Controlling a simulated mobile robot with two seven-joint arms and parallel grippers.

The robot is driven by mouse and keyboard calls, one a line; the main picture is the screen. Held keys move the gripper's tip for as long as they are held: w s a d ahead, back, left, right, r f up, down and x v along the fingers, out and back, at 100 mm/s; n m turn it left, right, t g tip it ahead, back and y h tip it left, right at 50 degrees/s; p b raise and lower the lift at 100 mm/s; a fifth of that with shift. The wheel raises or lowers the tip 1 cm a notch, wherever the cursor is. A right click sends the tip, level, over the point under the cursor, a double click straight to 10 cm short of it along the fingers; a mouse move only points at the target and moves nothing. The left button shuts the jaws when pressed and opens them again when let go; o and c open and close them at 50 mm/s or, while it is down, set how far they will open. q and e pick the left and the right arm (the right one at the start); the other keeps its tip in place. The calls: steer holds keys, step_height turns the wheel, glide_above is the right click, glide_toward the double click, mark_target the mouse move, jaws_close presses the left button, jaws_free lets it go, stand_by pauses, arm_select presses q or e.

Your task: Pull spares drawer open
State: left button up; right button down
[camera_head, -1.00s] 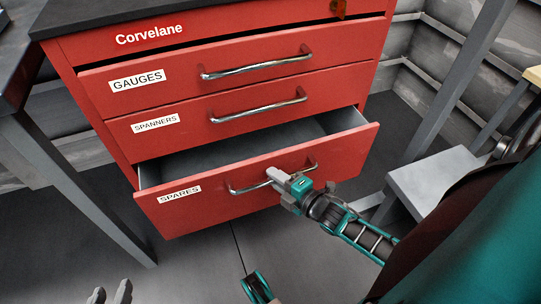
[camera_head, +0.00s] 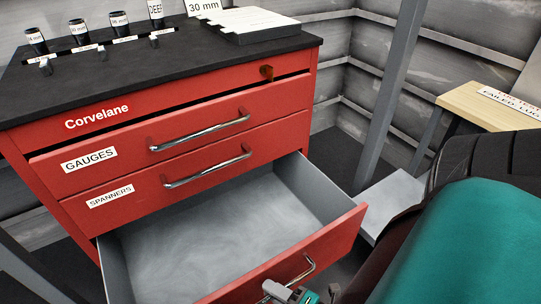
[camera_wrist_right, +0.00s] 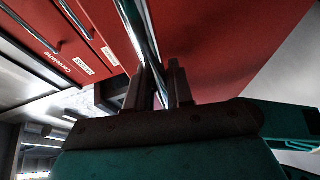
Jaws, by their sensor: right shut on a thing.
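The spares drawer (camera_head: 335,238) is the lowest red drawer of the cabinet. It stands well out, and its grey inside (camera_head: 215,235) shows bare in the head view. Its label is out of the picture now. My right gripper (camera_head: 275,290) is at the bottom edge of the head view, at the drawer's chrome handle (camera_head: 300,275). In the right wrist view its two fingers (camera_wrist_right: 158,88) stand on either side of the handle bar (camera_wrist_right: 140,40), shut on it. My left gripper is not in the head view now.
The gauges drawer (camera_head: 225,118) and spanners drawer (camera_head: 235,172) above look closed or nearly so. The dark cabinet top (camera_head: 180,70) holds several labelled sockets and a grey block (camera_head: 245,22). A wooden-topped bench (camera_head: 480,105) stands at the right.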

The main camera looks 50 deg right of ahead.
steer(key=c, duration=1.1)
jaws_free()
steer(key=shift+s, duration=0.1)
steer(key=p+v, duration=0.1)
steer(key=v, duration=1.1)
steer(key=shift+s, duration=0.35)
steer(key=shift+r, duration=0.1)
